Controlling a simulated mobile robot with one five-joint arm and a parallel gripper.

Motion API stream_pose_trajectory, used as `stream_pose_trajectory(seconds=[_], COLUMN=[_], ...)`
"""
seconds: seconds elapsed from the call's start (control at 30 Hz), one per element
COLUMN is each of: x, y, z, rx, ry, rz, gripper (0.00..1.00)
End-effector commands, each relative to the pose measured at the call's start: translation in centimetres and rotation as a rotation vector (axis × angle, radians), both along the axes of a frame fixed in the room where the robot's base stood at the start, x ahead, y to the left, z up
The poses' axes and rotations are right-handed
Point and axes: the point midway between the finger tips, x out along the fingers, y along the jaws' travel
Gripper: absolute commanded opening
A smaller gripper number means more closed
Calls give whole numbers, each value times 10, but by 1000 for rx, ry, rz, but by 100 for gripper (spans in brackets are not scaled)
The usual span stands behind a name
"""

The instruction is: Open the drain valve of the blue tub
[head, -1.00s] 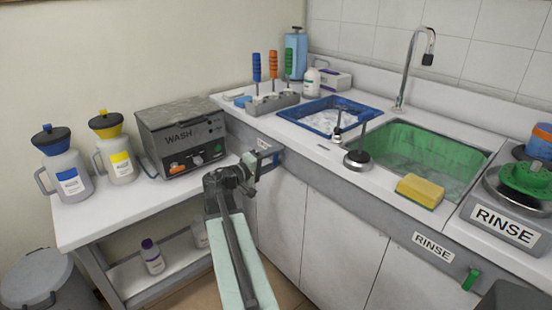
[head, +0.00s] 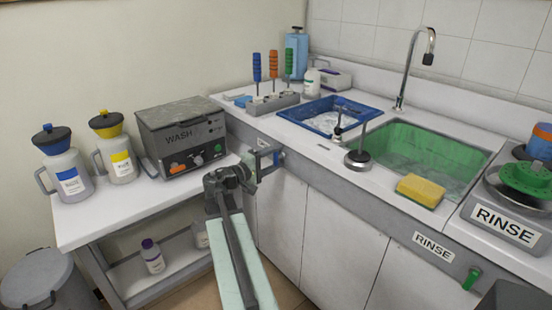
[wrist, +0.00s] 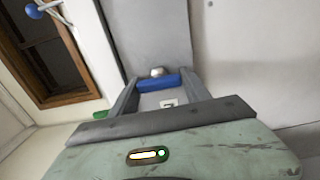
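The blue tub (head: 359,108) is set in the counter at the back, holding whitish contents. Its blue drain valve handle (wrist: 158,82) shows in the wrist view with a round silver end behind it. The handle lies between the two fingers of my gripper (wrist: 158,92), spanning most of the gap. Whether the fingers touch it is unclear.
The green tub (head: 420,150) has its own green valve (head: 472,278) at the lower right. A WASH box (head: 180,135) and two jugs stand on the side table (head: 110,215), close left of my arm. A yellow sponge (head: 420,190) lies on the counter.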

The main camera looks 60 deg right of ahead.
Motion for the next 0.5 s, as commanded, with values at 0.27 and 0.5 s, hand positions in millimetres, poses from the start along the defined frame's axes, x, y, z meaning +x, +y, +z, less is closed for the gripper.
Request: stream_pose_trajectory(seconds=[0.27, 0.5], x=[0, 4], y=[0, 16], z=[-1, 0], rx=[1, 0], ry=[-1, -1], rz=[0, 2], gripper=[76, 76])
